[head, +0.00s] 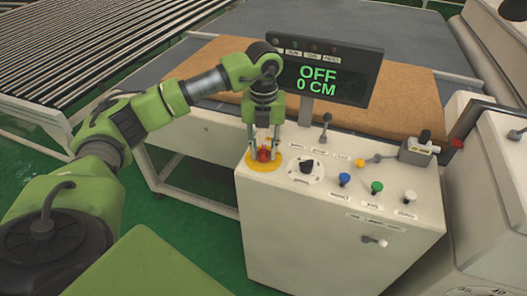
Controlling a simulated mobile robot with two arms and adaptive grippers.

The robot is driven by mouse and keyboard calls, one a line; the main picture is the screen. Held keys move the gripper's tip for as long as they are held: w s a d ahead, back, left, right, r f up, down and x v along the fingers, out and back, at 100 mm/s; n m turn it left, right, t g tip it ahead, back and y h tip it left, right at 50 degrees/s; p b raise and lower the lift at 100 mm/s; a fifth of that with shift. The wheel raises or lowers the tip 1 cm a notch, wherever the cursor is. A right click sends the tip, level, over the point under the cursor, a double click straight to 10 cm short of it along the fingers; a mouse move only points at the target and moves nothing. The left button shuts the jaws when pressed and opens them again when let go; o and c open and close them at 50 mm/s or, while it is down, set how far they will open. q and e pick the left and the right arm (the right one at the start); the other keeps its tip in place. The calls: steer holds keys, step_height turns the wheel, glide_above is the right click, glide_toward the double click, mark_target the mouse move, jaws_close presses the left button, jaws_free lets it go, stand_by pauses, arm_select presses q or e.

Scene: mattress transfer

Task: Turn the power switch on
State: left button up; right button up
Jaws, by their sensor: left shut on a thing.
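The white control console (330,255) stands in the middle of the head view. A red knob (264,154) sits in a yellow ring (265,166) at the left of its top panel. My left gripper (264,150) points straight down over the ring, with its fingers shut on the red knob and partly hiding it. Right of it is a black rotary knob (307,165) on a white round plate. The display (325,78) reads OFF and 0 CM in green. The panel labels are too small to read, so I cannot tell which control is marked as power. My right gripper is not in view.
Blue (344,179), green (377,187) and white (409,196) knobs line the panel front. A lever (326,122) and a grey box (417,149) stand behind them. A brown mattress (410,95) lies on the table behind. A roller conveyor (90,40) is at left.

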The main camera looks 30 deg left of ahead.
mark_target(264, 150)
arm_select(q)
steer(key=m+b, duration=0.2)
steer(key=m, duration=0.4)
steer(key=shift+m, duration=0.3)
steer(key=m+b, duration=0.1)
steer(key=m, duration=0.4)
steer(key=shift+m, duration=0.4)
steer(key=o, duration=1.1)
step_height(264, 150, up, 12)
steer(key=shift+f, duration=0.1)
stand_by(0.4)
